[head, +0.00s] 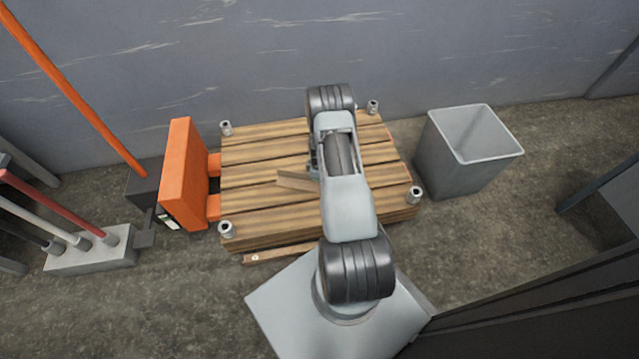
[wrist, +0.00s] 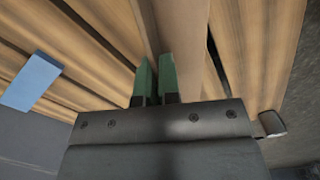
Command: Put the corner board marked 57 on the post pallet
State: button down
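The post pallet (head: 265,154) is a stack of wooden planks with a grey metal post at each corner. My gripper (wrist: 157,78) has two green fingers close together over the pallet; in the head view my arm hides it. A thin tan corner board (head: 297,181) sticks out left from beneath my arm. In the wrist view this corner board (wrist: 183,28) runs up from between the fingers, which appear closed on its edge. I cannot tell whether it touches the planks. No number is readable on it.
An orange pallet truck (head: 183,172) stands at the pallet's left. A brown board (head: 285,254) with a small white mark lies along the front. A grey bin (head: 467,150) stands right. A blue piece (wrist: 32,82) shows in the wrist view. The wall is close behind.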

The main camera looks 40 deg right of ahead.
jog(key=shift+w+d+f, duration=0.15)
jog(key=shift+w+f, duration=0.05)
jog(key=shift+f, duration=0.2)
jog(key=shift+f+b, duration=1.05)
jog(key=shift+f, duration=0.4)
jog(key=shift+f, duration=0.1)
jog(key=shift+f, duration=0.15)
jog(key=c, duration=1.3)
grip_release()
jog(key=shift+c, duration=0.2)
